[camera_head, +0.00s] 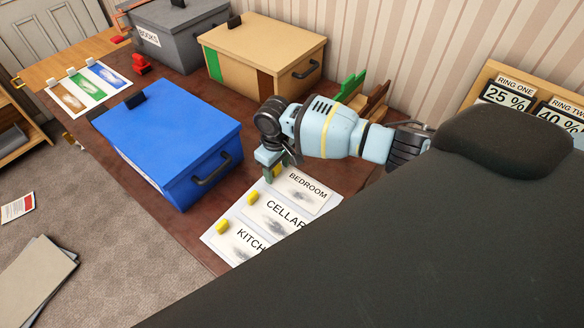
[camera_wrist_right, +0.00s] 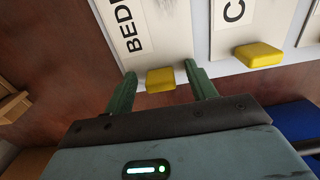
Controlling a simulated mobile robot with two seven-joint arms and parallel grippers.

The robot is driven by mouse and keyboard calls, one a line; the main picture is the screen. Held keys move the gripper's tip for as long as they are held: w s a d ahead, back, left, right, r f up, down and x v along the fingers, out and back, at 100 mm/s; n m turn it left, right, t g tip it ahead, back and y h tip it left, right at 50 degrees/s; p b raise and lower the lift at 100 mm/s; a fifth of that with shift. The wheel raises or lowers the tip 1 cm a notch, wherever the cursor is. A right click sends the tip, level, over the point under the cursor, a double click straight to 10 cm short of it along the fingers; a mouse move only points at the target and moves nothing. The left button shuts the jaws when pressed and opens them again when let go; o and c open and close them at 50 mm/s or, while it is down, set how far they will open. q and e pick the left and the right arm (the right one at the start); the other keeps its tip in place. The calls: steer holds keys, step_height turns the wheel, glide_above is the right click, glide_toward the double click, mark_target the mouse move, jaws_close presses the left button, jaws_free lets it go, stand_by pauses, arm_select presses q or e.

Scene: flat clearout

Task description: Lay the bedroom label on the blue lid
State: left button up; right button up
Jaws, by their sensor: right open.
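The bedroom label (camera_head: 304,188) is a white card with a yellow grip block, lying on a white sheet at the right end of the brown table. The blue lid (camera_head: 165,115) closes the blue box to the left of the cards, with a black knob near its far left corner. My right gripper (camera_head: 271,168) is low at the bedroom label's near-left end. In the right wrist view its green fingers (camera_wrist_right: 158,84) are open on either side of the label's yellow block (camera_wrist_right: 160,79), with gaps visible. The bedroom label (camera_wrist_right: 145,30) is partly cut off there. My left gripper is not in view.
The cellar label (camera_head: 276,216) and kitchen label (camera_head: 238,240) lie beside the bedroom label. A tan box (camera_head: 262,58) and a grey books box (camera_head: 178,35) stand behind. Green and brown upright pieces (camera_head: 362,98) stand behind my right arm. Brown tabletop shows between blue box and cards.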

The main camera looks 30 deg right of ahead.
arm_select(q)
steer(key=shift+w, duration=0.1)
arm_select(e)
steer(key=shift+c, duration=0.3)
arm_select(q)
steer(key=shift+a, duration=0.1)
arm_select(e)
steer(key=c, duration=1)
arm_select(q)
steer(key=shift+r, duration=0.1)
arm_select(e)
steer(key=shift+r, duration=0.15)
